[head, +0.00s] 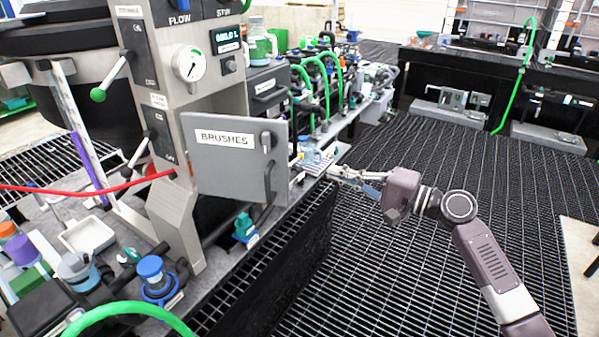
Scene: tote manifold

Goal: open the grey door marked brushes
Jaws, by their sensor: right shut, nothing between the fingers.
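The grey door (222,165) with a white BRUSHES label is at the centre left, beside the grey instrument column. A dark bar handle (269,184) is near its right edge, with a dark latch piece above it. I cannot tell from this view whether the door is shut or ajar. My right gripper (332,171) is to the right of the door, apart from the handle, over the edge of the bench. Its fingers are shut and hold nothing. My left gripper is not in view.
The grey column carries a round gauge (189,64) and green-tipped levers (98,94). Green hoses and bottles crowd the bench behind the door. A white tray (87,235) and blue-capped containers (152,270) stand in front left. The dark grated floor (430,130) on the right is clear.

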